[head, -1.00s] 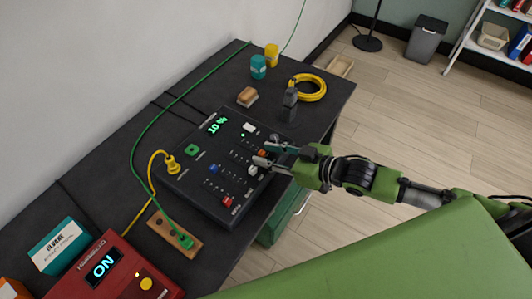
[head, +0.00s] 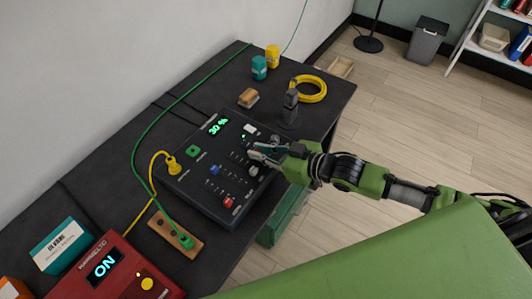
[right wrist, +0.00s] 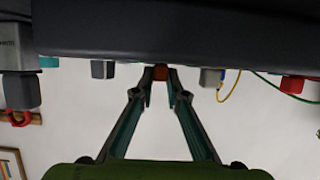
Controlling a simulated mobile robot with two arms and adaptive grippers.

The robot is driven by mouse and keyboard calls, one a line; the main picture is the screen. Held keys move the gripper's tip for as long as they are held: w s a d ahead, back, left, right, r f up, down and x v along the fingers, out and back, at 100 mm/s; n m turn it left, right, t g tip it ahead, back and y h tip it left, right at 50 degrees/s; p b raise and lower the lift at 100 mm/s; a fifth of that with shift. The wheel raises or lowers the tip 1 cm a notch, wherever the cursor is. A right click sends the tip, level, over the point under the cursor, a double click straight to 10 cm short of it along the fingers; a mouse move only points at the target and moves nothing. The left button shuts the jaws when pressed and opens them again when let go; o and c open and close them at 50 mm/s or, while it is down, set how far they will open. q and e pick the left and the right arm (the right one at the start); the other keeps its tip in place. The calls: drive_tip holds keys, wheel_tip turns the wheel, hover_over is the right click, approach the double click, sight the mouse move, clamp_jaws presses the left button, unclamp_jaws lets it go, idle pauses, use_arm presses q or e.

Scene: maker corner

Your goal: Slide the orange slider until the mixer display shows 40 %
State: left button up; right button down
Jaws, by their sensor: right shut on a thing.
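The mixer (head: 207,202) is a dark box on the black table. Its display (head: 218,127) reads 30 % in green. My right gripper (head: 256,153) reaches over the mixer from the right and is shut on the orange slider. In the head view the fingers hide the slider. My left gripper is not in view.
Close to the gripper are a white slider cap (head: 249,128), a grey one (head: 253,170), a blue one (head: 214,170) and a red one (head: 228,202). Yellow and green cables plug in at the left. A dark upright device (head: 290,107) stands behind the gripper.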

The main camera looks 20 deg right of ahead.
drive_tip(key=shift+w+a, duration=0.15)
drive_tip(key=shift+w, duration=0.1)
drive_tip(key=c, duration=2)
unclamp_jaws()
drive_tip(key=shift+v, duration=6)
drive_tip(key=shift+r, duration=0.1)
